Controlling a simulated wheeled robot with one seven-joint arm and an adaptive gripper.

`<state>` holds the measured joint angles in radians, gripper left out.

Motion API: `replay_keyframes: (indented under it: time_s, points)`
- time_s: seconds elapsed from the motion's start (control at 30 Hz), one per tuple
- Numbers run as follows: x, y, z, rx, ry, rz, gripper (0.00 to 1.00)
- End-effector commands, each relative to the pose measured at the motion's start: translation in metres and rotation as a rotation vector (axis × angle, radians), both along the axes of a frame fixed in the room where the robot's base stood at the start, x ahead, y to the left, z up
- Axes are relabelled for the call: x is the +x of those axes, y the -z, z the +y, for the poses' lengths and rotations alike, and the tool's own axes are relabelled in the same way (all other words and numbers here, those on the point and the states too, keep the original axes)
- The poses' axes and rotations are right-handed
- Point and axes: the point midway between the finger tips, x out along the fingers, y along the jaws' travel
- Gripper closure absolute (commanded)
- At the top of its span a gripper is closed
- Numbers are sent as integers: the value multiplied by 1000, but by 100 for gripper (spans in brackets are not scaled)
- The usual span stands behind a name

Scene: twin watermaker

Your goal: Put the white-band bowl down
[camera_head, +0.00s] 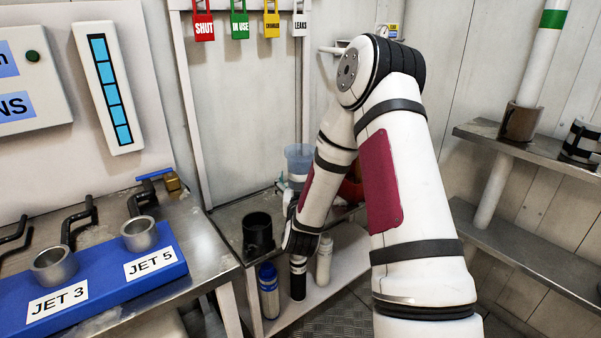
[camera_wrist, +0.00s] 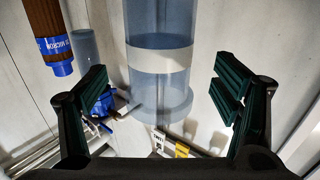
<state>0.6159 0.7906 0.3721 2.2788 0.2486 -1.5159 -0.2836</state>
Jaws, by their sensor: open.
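The white-band bowl (camera_wrist: 158,85) is a clear blue cylinder with a white band and a wider rim. In the wrist view it stands in the gap between the fingers of my gripper (camera_wrist: 160,88). The fingers are open, with a visible gap on each side. In the head view the bowl (camera_head: 298,158) shows at the back of the low bench, partly behind my forearm. My gripper is hidden there by my arm. I cannot tell exactly what the bowl's base rests on.
A black cup (camera_head: 258,233) stands on the low bench. Bottles (camera_head: 268,290) stand on the shelf below. A brown cartridge with a blue cap (camera_wrist: 62,68) is close by at the wrist view's left. A blue rack (camera_head: 110,285) is left; metal shelves (camera_head: 530,240) are right.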

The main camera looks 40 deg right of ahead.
Motion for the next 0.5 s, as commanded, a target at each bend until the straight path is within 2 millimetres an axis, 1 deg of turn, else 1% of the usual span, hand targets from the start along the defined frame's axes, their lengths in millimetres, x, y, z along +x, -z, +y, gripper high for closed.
replay_keyframes:
  time_s: [0.03, 0.1, 0.2, 0.3, 0.5]
  points:
    - [-9, 0, 8, 1, -3, 3, 18]
    - [-20, 0, 14, 0, -1, 4, 18]
    - [-33, 0, 23, 0, -1, 2, 18]
    - [-42, -1, 29, 0, -1, 1, 18]
    - [-50, -1, 34, 0, 0, 0, 18]
